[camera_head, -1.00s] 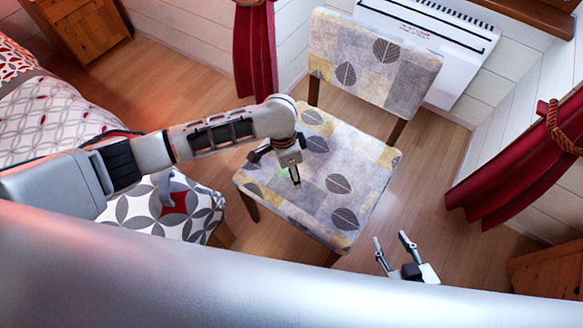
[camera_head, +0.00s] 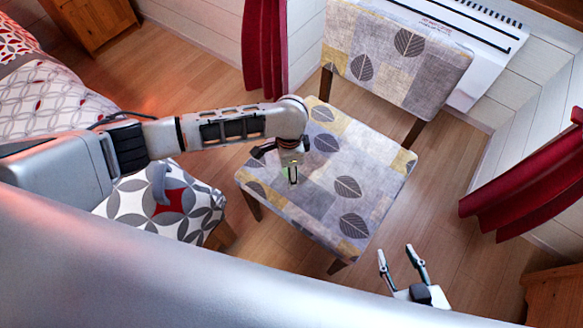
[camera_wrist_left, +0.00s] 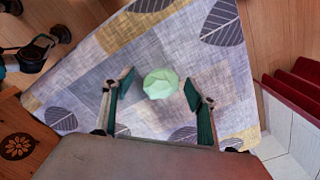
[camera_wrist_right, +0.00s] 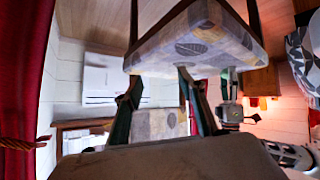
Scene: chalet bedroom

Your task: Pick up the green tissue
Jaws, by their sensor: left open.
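The green tissue (camera_wrist_left: 160,83) is a small pale green crumpled piece on the patterned chair seat (camera_wrist_left: 185,40). In the left wrist view it shows between and just beyond the two fingers of my left gripper (camera_wrist_left: 157,87), which is open with nothing in it. In the head view my left gripper (camera_head: 292,176) points down over the seat (camera_head: 330,170) and mostly hides the tissue. My right gripper (camera_head: 402,262) is open and empty, low beside the chair's front right. It also shows in the right wrist view (camera_wrist_right: 157,85), facing the chair's side.
The chair's backrest (camera_head: 395,60) rises at the far side, with a white heater (camera_head: 490,60) behind it. A patterned stool (camera_head: 165,205) stands left of the chair near the bed (camera_head: 60,100). Red curtains (camera_head: 530,180) hang at right.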

